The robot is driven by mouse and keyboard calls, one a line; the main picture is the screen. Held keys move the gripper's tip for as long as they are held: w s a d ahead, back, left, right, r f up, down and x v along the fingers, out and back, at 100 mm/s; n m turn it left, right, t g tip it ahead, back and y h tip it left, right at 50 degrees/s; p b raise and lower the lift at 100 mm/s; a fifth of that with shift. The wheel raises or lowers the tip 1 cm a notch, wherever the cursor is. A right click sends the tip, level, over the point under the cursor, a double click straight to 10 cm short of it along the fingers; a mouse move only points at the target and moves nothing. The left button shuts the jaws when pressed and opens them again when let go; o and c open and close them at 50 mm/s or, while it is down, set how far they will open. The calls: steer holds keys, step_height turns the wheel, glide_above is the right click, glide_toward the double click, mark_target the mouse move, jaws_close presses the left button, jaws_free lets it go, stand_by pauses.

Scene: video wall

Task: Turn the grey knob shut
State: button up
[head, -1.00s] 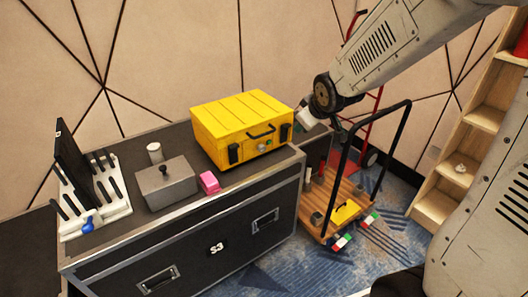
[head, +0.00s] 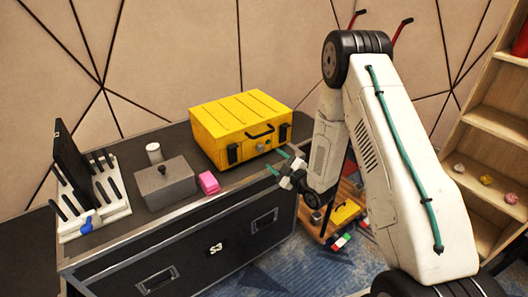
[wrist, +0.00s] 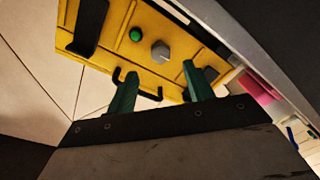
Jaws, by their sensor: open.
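The yellow case (head: 235,125) stands on the dark flight case. Its front face carries a grey knob (head: 261,147), which also shows in the wrist view (wrist: 160,50) beside a round green button (wrist: 136,34). My gripper (head: 277,162) is open and empty, its teal fingers just in front of and to the right of the knob in the head view. In the wrist view the knob appears beyond the gap between my fingertips (wrist: 158,70), apart from both. The knob's turn position is too small to read.
On the flight case (head: 180,255) stand a grey lidded box (head: 165,188), a pink block (head: 208,183), a white cup (head: 154,152) and a white rack (head: 105,215) with dark pieces. A wooden trolley (head: 343,195) and shelves (head: 485,150) stand to the right.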

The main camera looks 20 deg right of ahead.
mark_target(263, 150)
steer(key=x, duration=0.7)
steer(key=shift+w+a, duration=0.1)
steer(key=shift+w, duration=0.15)
steer(key=c, duration=1)
